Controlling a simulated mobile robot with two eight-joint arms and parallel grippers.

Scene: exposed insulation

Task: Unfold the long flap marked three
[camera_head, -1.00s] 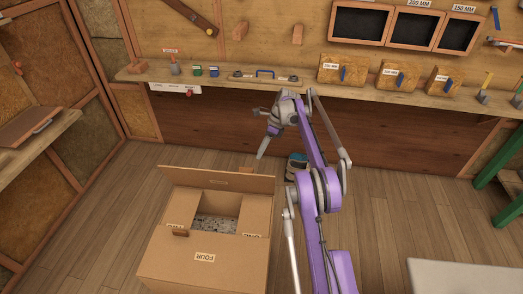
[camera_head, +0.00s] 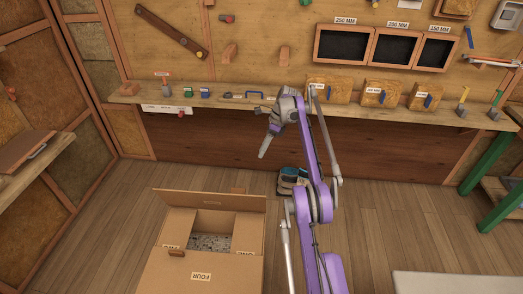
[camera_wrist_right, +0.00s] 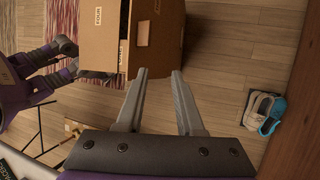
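A cardboard box (camera_head: 160,275) stands open on the floor in the head view. Its far flap (camera_head: 225,202) stands upright, its marking too small to read. The near flap (camera_head: 201,277), marked FOUR, lies flat toward me. Short side flaps bear labels that are partly hidden. Grey speckled material (camera_head: 210,242) shows inside. My right gripper (camera_head: 264,152) hangs above and beyond the box, to its right. In the wrist view the right gripper (camera_wrist_right: 159,74) is open and empty, its fingertips near the box (camera_wrist_right: 155,45). My left gripper cannot be made out.
A wall shelf (camera_head: 240,103) with tools and insulation blocks runs behind my right arm. Blue-and-white shoes (camera_head: 292,180) are on the floor beyond the box. A green-legged bench (camera_head: 487,165) stands at right. The wooden floor left of the box is clear.

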